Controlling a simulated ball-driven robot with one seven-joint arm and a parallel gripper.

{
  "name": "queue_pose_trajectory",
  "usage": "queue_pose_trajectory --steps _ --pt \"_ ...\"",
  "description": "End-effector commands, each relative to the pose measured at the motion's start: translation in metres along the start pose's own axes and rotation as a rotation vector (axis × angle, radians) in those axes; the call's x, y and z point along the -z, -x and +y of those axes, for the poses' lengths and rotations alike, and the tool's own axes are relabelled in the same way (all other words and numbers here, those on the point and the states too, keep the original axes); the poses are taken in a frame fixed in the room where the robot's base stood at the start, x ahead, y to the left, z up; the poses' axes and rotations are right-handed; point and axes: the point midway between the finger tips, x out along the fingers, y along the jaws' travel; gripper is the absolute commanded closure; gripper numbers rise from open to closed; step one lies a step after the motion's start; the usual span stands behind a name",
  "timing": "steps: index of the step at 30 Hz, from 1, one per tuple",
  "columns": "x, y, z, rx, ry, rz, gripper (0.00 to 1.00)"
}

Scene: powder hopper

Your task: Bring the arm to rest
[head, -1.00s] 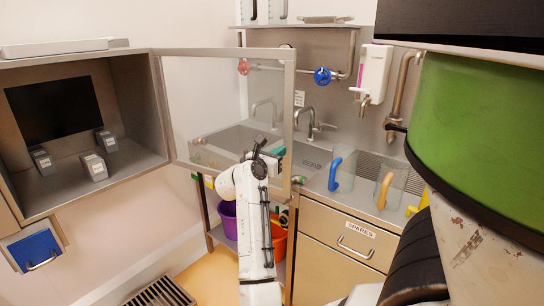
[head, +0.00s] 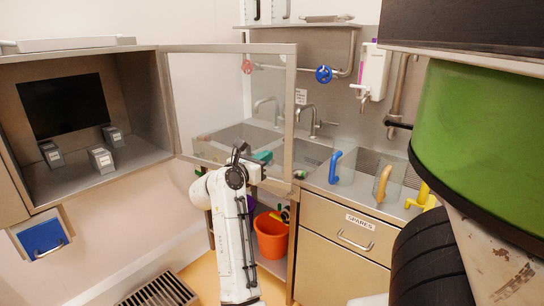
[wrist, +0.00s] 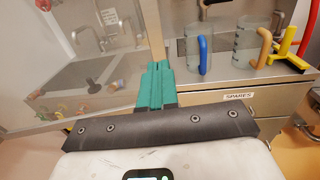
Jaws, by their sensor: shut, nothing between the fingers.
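My gripper (head: 262,157) is at the end of my white arm, in front of the open glass door (head: 228,110) of the wall cabinet. Its teal fingers (wrist: 156,86) show in the wrist view, closed together with nothing between them. They point toward the sink counter. In the wrist view the fingers lie beside the door's edge; I cannot tell whether they touch it.
The cabinet (head: 85,182) at left holds several small grey blocks. A sink (head: 240,140) and a counter with jugs with blue (head: 335,167) and orange (head: 383,184) handles lie behind. An orange bucket (head: 270,238) sits below. A floor grate (head: 160,292) is at lower left.

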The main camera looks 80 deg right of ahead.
Motion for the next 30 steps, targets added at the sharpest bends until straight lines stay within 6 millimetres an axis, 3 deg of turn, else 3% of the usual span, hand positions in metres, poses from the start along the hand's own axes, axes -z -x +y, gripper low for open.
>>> queue_pose_trajectory --steps 3,7,18,23,26,30 --pt "0.002 0.019 -0.002 -0.002 0.000 0.000 1.00" --pt "0.001 0.031 -0.004 0.000 0.000 0.000 1.00" --pt "-0.001 0.036 -0.005 -0.001 0.004 -0.007 1.00" --pt "-0.021 0.048 0.003 -0.057 0.092 -0.172 1.00" --pt "-0.047 0.073 0.017 -0.136 0.218 -0.399 1.00" --pt "-0.074 0.135 0.045 -0.270 0.440 -0.776 1.00"
